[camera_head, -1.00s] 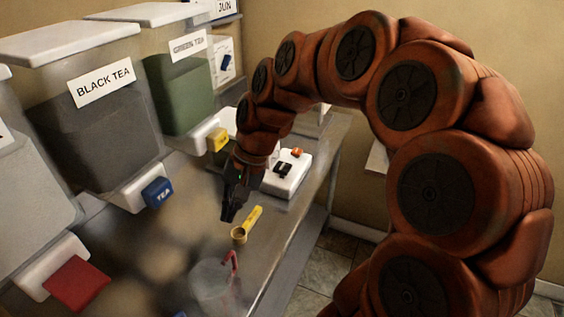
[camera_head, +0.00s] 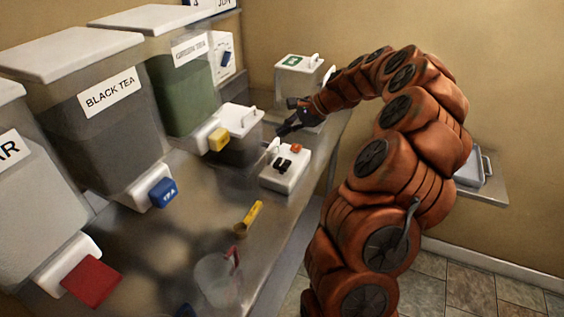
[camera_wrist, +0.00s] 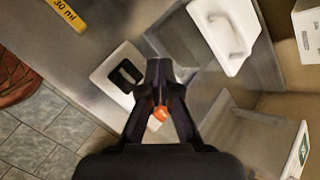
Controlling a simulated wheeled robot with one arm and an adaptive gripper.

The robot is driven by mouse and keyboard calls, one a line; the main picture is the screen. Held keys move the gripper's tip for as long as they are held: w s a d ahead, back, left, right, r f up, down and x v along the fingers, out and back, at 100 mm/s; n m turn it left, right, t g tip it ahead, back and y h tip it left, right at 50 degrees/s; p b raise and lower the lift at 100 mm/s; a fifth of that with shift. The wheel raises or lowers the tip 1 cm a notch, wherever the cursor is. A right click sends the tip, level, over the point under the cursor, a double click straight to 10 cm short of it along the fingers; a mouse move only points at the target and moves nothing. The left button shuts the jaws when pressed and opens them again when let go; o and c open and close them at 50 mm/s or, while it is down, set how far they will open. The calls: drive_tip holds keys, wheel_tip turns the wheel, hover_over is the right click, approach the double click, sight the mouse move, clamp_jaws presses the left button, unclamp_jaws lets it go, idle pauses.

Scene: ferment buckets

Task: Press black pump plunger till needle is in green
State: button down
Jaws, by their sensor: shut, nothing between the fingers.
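I cannot make out a black pump plunger or a gauge needle for certain in either view. A white box (camera_head: 286,170) on the counter has a black part (camera_head: 282,165) and an orange knob (camera_head: 296,148) on top. The box (camera_wrist: 104,77) and its black part (camera_wrist: 125,73) also show in the wrist view. My gripper (camera_head: 281,131) is just beyond the box, above the counter. In the wrist view my gripper (camera_wrist: 159,66) is shut and empty. Orange (camera_wrist: 160,113) shows through the gap between its finger links. My fingers hide part of the box.
A white-lidded container (camera_head: 240,120) with a handle stands left of my gripper. A second lidded bucket (camera_head: 299,82) with a green label stands behind. Tea dispensers (camera_head: 85,100) line the left. A yellow scoop (camera_head: 249,217) and a clear jug (camera_head: 217,281) sit nearer on the counter.

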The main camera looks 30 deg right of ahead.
sight(284, 163)
drive_tip(key=shift+f, duration=0.15)
drive_tip(key=shift+f+b, duration=2.05)
drive_tip(key=shift+f, duration=2.2)
drive_tip(key=shift+f, duration=0.1)
drive_tip(key=shift+f, duration=0.35)
drive_tip(key=shift+f+b, duration=0.9)
drive_tip(key=shift+f, duration=0.65)
drive_tip(key=shift+r, duration=0.1)
idle(0.5)
drive_tip(key=shift+r+p, duration=0.95)
drive_tip(key=shift+r, duration=1)
